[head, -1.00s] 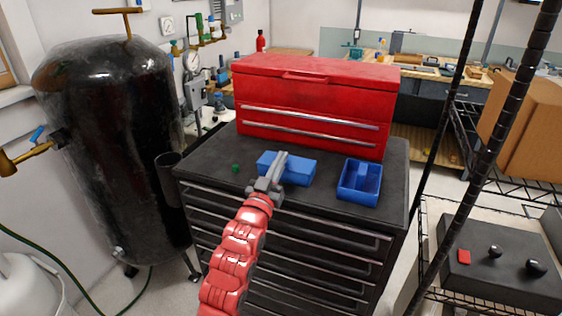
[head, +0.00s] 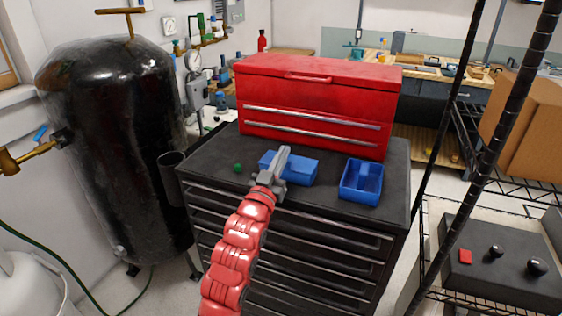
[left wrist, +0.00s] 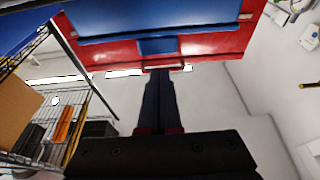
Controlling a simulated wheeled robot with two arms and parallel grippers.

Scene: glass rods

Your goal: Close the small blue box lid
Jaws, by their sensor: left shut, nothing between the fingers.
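A small blue box (head: 303,170) sits on the black top of the tool cabinet (head: 215,160), in front of the red tool chest. Its top looks roughly flat, but my gripper covers part of it and I cannot tell whether the lid is fully down. My left gripper (head: 283,153) is shut and empty, over the box's left middle part. Touching or just above it, I cannot tell. In the left wrist view the shut dark fingers (left wrist: 158,80) point at a blue surface (left wrist: 150,22) with a small blue piece below it. My right gripper is not in view.
An open blue bin (head: 347,193) stands right of the box. A small green object (head: 238,168) lies to its left. The red chest (head: 315,95) stands close behind. A black tank (head: 110,150) is at left, and a wire rack with a cardboard box (head: 525,125) at right.

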